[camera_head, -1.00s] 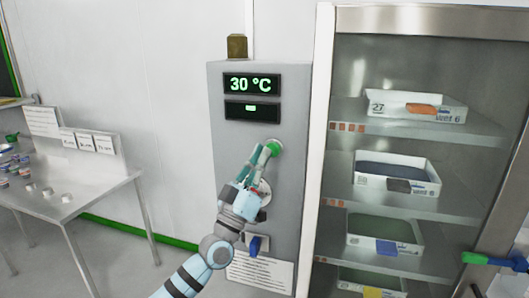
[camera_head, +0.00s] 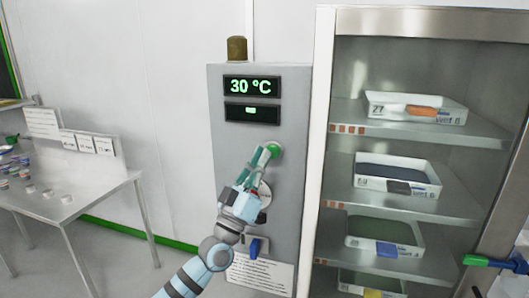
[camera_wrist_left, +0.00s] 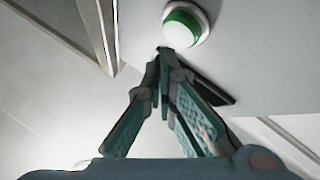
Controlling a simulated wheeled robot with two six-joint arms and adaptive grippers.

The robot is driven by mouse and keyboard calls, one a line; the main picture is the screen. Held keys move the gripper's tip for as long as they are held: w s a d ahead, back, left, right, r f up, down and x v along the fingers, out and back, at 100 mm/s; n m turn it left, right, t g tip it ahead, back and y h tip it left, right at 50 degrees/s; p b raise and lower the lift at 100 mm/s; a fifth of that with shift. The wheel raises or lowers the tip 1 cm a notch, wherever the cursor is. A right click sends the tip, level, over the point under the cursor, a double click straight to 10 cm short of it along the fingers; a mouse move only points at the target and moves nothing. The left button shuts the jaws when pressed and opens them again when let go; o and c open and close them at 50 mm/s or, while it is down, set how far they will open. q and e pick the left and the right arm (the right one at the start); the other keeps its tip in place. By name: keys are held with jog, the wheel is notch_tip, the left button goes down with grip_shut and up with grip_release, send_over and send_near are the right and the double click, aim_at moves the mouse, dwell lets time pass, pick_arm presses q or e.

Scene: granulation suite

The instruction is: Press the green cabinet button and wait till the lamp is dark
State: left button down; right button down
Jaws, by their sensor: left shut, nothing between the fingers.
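The green button (camera_head: 275,150) sits on the front of the grey cabinet (camera_head: 228,150); the left wrist view shows it as a green disc (camera_wrist_left: 183,26) in a white ring. My left gripper (camera_head: 266,154) is shut and empty. Its fingertips (camera_wrist_left: 161,52) are right beside the button's lower left edge in the wrist view; whether they touch it I cannot tell. The lamp (camera_head: 237,49) on top of the cabinet is dull brown and looks unlit. My right gripper is not in view.
The cabinet's upper display (camera_head: 252,86) reads 30 °C; the lower display (camera_head: 252,112) shows a small green mark. A shelf unit with white trays (camera_head: 396,177) stands close on the right. A metal table (camera_head: 85,195) stands at left.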

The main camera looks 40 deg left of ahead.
pick_arm(q)
jog(key=shift+w, duration=0.1)
jog(key=shift+w+a+b, duration=0.15)
jog(key=shift+w+b, duration=0.35)
jog(key=shift+w, duration=0.05)
jog(key=shift+w+a+b, duration=0.15)
jog(key=shift+w+b, duration=0.25)
jog(key=shift+b, duration=0.3)
dwell(0.5)
dwell(0.3)
jog(key=s+p, duration=0.1)
jog(key=p, duration=0.1)
jog(key=shift+s+d+p, duration=0.3)
jog(key=shift+s+p, duration=0.05)
jog(key=shift+p, duration=0.05)
